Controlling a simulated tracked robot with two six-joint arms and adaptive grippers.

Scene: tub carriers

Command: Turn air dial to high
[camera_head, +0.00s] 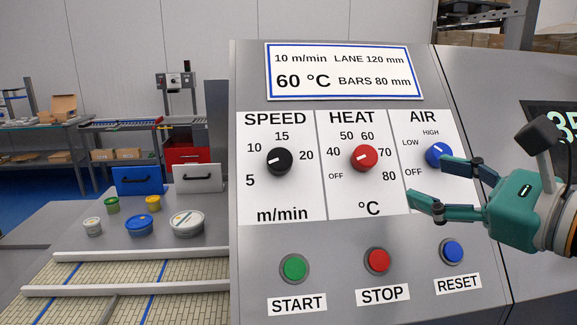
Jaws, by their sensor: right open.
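The blue air dial (438,155) sits under the AIR label on the grey control panel (340,235). OFF, LOW and HIGH are printed around it. Its small white mark seems to lie toward the upper left, on the LOW side, but is too small to read surely. My right gripper (430,182) comes in from the right, open and empty. Its upper fingertip is just below the dial and overlaps its lower edge in the picture; I cannot tell whether they touch. Its lower fingertip is further down and left. My left gripper is not in view.
The black speed dial (279,161) and red heat dial (365,158) are left of the air dial. Green start (294,268), red stop (379,260) and blue reset (452,250) buttons lie below. Several tubs and a conveyor (150,290) are at left.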

